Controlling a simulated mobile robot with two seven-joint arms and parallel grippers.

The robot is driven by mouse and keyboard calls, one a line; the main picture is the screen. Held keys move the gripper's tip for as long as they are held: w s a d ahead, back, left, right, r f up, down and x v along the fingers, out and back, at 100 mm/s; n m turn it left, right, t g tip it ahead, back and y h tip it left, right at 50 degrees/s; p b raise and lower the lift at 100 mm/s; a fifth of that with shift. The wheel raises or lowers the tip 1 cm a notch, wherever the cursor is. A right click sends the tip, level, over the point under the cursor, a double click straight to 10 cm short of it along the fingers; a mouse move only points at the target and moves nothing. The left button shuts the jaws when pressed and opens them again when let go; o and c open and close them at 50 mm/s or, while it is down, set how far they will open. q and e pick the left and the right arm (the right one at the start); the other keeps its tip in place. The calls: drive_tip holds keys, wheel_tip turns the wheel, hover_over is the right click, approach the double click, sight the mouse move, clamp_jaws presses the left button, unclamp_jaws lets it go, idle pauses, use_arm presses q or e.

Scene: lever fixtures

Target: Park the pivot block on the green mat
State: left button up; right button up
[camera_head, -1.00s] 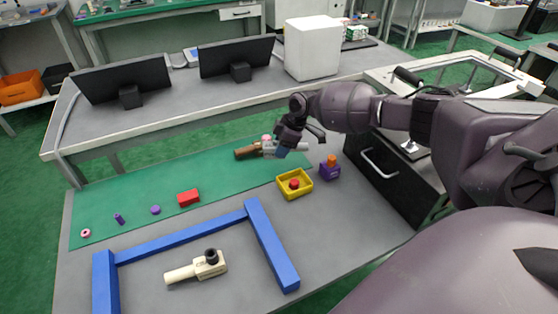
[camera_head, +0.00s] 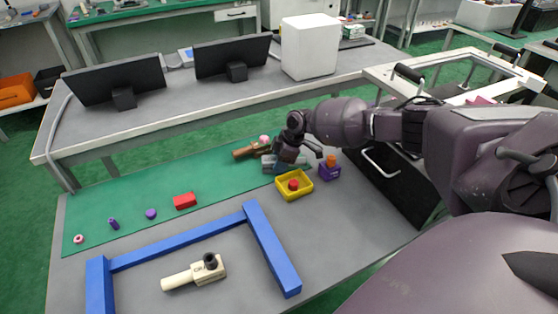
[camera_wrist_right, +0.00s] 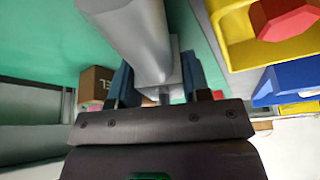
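The green mat (camera_head: 135,200) is a long strip along the far side of the table. My right gripper (camera_head: 274,163) is low over the mat's right end. It is shut on a grey block with a thick round handle, which I take for the pivot block (camera_head: 267,161). In the right wrist view, this grey piece (camera_wrist_right: 135,30) lies between the blue fingers of my right gripper (camera_wrist_right: 160,80). Whether it touches the mat is unclear. My left gripper is not in view.
A red block (camera_head: 185,201) lies on the mat. A blue frame (camera_head: 180,241) surrounds a cream lever piece (camera_head: 190,277) in front.

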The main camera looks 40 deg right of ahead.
drive_tip(key=o, duration=0.4)
drive_tip(key=shift+r, duration=0.25)
drive_tip(key=p+v, duration=0.2)
drive_tip(key=v, duration=1)
drive_tip(key=shift+p, duration=0.4)
drive_tip(key=shift+w+f, duration=0.1)
